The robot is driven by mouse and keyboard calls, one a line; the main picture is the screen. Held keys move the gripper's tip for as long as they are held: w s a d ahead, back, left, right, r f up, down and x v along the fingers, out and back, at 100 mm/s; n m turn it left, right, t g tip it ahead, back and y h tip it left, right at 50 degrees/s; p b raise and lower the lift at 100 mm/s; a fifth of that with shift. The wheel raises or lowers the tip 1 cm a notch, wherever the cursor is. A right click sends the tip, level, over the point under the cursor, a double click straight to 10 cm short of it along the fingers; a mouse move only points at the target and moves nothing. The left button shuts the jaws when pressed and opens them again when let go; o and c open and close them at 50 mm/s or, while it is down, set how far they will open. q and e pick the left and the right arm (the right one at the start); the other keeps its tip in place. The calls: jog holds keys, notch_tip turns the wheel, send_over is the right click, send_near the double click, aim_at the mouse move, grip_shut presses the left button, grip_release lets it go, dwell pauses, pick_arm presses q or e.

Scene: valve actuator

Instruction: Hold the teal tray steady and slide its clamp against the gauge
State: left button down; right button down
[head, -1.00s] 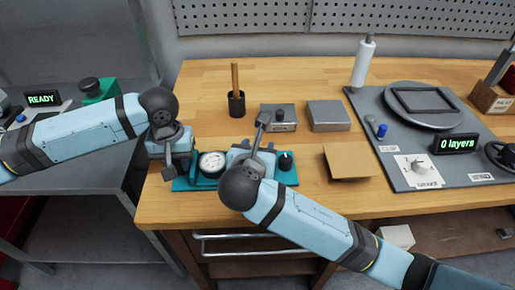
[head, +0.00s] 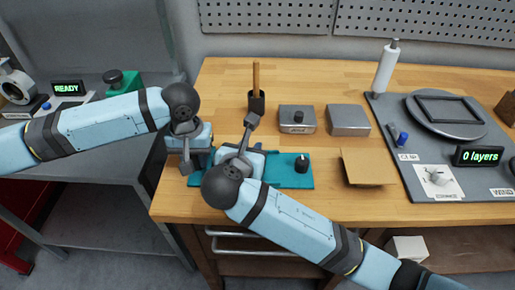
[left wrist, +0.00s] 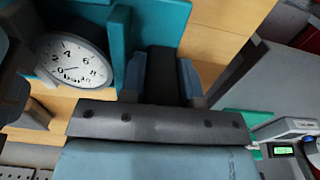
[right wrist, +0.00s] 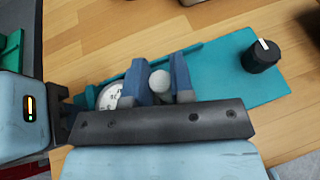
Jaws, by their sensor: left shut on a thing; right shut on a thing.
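The teal tray (head: 290,172) lies near the front edge of the wooden table. My left gripper (head: 197,155) is shut on the tray's left end; in the left wrist view the grip lies beside the white-faced gauge (left wrist: 75,62). My right gripper (head: 240,160) is shut on the clamp, whose round grey top (right wrist: 160,82) shows between the blue fingers in the right wrist view. The gauge shows there just left of the fingers, partly covered (right wrist: 110,95). In the head view my grippers hide the gauge and clamp. I cannot tell whether clamp and gauge touch.
A black knob (head: 302,165) stands on the tray's right end. Behind are a dark cup with a wooden stick (head: 256,100) and two grey blocks (head: 348,120). A cardboard piece (head: 368,167) lies to the right, before a grey panel (head: 400,110).

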pick_arm(q)
jog(key=shift+s+f, duration=0.1)
jog(key=shift+f, duration=0.15)
pick_arm(e)
jog(key=c, duration=1)
grip_release()
jog(key=v, duration=1.2)
jog(key=shift+r, duration=0.1)
pick_arm(q)
jog(key=c, duration=0.8)
grip_release()
jog(key=shift+r, duration=0.1)
jog(key=shift+r, duration=0.15)
